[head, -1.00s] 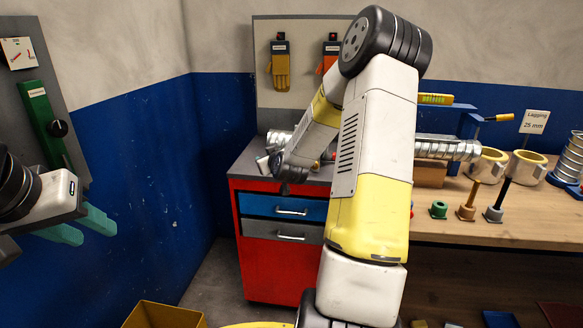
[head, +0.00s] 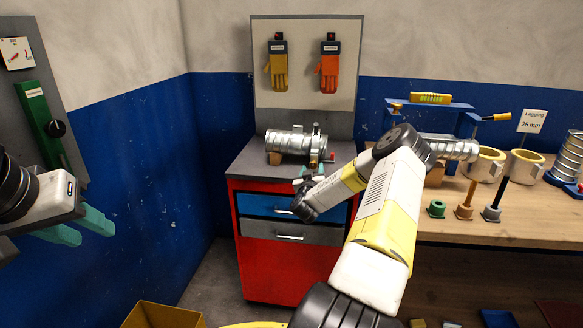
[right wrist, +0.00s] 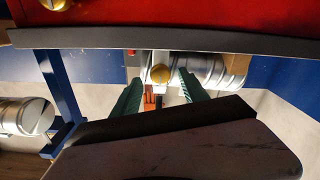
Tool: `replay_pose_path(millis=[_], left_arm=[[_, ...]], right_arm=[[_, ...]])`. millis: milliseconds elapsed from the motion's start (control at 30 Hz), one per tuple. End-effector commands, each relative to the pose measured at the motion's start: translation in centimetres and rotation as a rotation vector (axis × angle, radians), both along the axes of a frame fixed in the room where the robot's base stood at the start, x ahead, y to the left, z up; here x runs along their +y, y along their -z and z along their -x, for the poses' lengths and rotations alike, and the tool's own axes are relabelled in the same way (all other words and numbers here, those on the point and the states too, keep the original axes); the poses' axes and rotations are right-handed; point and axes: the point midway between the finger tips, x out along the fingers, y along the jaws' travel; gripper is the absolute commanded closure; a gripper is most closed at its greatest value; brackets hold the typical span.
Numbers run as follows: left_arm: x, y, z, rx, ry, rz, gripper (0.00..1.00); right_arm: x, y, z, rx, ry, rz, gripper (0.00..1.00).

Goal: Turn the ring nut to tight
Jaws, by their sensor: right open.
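A silver spiral duct (head: 288,142) lies on the red cabinet, with an upright metal clamp ring (head: 315,146) and a small red part near its right end. The right wrist view shows the duct (right wrist: 205,66) and a round brass-coloured part (right wrist: 160,75) beside it; I cannot tell whether this is the ring nut. My right gripper (right wrist: 158,84) is open, its green fingers apart on either side of the brass part in the picture; contact cannot be made out. In the head view the right hand is mostly hidden by my arm. My left gripper (head: 80,228) is open and empty at the far left.
The red cabinet (head: 268,268) has a grey top. The wooden bench (head: 470,228) at the right carries a blue stand (head: 463,122), another duct (head: 450,149) and several holders. Gloves hang on a back board (head: 304,98). A yellow bin (head: 163,316) stands at lower left.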

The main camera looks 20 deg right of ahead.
Motion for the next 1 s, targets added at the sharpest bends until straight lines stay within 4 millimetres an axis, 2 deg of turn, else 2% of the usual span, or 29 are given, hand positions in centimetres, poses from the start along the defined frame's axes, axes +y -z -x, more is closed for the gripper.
replay_pose_path(millis=[200, 433, 467, 700, 1000], left_arm=[[0.0, 0.0, 0.0, 0.0, 0.0, 0.0, 0.6], [0.0, 0.0, 0.0, 0.0, 0.0, 0.0, 0.6], [0.0, 0.0, 0.0, 0.0, 0.0, 0.0, 0.6], [0.0, 0.0, 0.0, 0.0, 0.0, 0.0, 0.6], [0.0, 0.0, 0.0, 0.0, 0.0, 0.0, 0.6]], right_arm=[[-0.8, 0.02, -1.31, 0.001, 0.0, -0.001, 0.48], [-0.81, 0.01, -1.37, 0.001, -0.001, -0.001, 0.48], [-0.81, 0.01, -1.37, 0.001, -0.001, -0.001, 0.52], [-0.8, 0.02, -1.35, 0.001, -0.002, -0.001, 0.99], [-0.77, 0.0, -1.36, -0.01, -0.002, -0.016, 1.0]])
